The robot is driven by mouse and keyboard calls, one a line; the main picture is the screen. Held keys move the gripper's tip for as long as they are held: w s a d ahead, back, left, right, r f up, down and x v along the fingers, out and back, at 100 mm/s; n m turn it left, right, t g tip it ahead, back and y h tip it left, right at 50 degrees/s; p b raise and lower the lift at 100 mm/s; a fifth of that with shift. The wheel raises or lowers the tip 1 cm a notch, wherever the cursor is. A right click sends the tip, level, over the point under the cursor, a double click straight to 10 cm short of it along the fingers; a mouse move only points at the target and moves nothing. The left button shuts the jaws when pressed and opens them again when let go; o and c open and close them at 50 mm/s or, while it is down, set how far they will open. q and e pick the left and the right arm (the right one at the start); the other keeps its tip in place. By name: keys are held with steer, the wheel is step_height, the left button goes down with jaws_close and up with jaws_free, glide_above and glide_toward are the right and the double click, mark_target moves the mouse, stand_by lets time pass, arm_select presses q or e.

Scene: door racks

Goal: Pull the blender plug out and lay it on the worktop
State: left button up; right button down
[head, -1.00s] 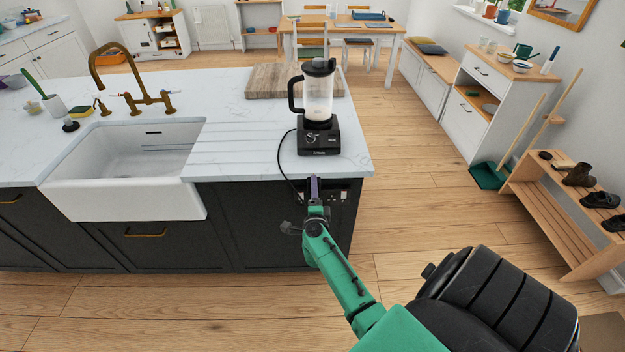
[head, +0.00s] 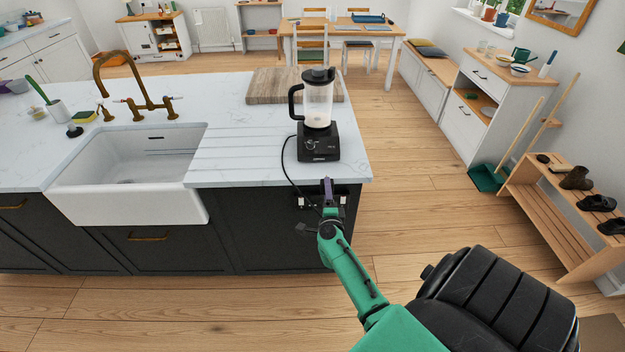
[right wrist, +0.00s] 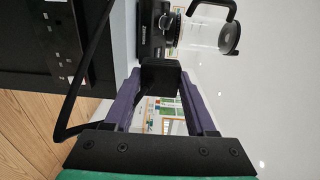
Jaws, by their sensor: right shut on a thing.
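The blender (head: 318,120) stands upright near the right front corner of the worktop (head: 235,155); its black base and clear jug also show sideways in the right wrist view (right wrist: 157,25). My right gripper (head: 327,184) is at the island's front, close to the worktop edge. Its purple fingers are shut on the black plug (right wrist: 160,76). The plug looks clear of the socket panel (right wrist: 64,35), which is off to the left in that view. The black cord (head: 288,172) hangs from the blender over the front edge. My left gripper is not in view.
A wooden board (head: 270,85) lies behind the blender. The white sink (head: 125,185) and brass tap (head: 140,100) are to the left. The ribbed worktop between sink and blender is clear. A shoe rack (head: 545,205) stands far right.

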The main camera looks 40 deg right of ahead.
steer(key=s+d+m+b, duration=0.2)
steer(key=s+d+m, duration=0.5)
steer(key=m, duration=1.1)
steer(key=shift+d, duration=1.15)
